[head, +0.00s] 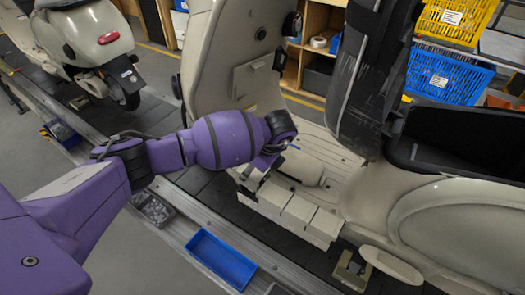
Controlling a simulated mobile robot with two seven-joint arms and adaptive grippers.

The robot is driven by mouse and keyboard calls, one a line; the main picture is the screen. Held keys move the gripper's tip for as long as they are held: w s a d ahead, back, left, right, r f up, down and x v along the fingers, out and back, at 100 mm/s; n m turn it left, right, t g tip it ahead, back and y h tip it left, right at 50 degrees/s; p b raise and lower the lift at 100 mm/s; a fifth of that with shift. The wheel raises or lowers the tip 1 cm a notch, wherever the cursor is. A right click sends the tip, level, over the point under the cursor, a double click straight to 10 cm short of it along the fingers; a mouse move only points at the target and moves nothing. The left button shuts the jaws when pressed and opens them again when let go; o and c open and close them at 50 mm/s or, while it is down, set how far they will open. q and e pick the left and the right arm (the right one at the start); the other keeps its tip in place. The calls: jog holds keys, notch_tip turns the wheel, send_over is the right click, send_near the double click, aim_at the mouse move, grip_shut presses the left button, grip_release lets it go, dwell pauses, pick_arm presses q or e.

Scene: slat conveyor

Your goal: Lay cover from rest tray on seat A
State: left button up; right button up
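My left gripper (250,178), at the end of the purple arm, is over the near edge of the cream scooter's footboard (328,158). Its fingers are small and partly hidden by my wrist, so I cannot tell whether they are open, shut or holding anything. A pale raised piece (308,166) shows on the footboard just right of the wrist; I cannot tell whether it is the cover. A blue tray (222,262) on the conveyor's near rail looks empty. No label marks seat A or the rest tray. My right gripper is not in view.
The raised dark scooter seat (372,75) and open compartment (455,140) stand to the right. The front shield (225,60) rises behind my arm. Another scooter (85,45) stands at upper left. A small-parts tray (153,210) is on the rail.

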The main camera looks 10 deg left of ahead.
pick_arm(q)
jog(key=shift+f, duration=1.2)
jog(key=shift+f+b, duration=0.4)
jog(key=shift+f, duration=0.8)
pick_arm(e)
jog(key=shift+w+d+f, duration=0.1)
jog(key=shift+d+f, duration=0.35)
pick_arm(q)
jog(key=shift+f, duration=0.25)
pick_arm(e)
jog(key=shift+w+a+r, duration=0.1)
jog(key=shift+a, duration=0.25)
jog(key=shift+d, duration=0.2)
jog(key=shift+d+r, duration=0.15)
pick_arm(q)
jog(key=shift+f, duration=0.15)
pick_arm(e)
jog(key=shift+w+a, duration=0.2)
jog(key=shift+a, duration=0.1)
pick_arm(q)
jog(key=shift+f, duration=0.1)
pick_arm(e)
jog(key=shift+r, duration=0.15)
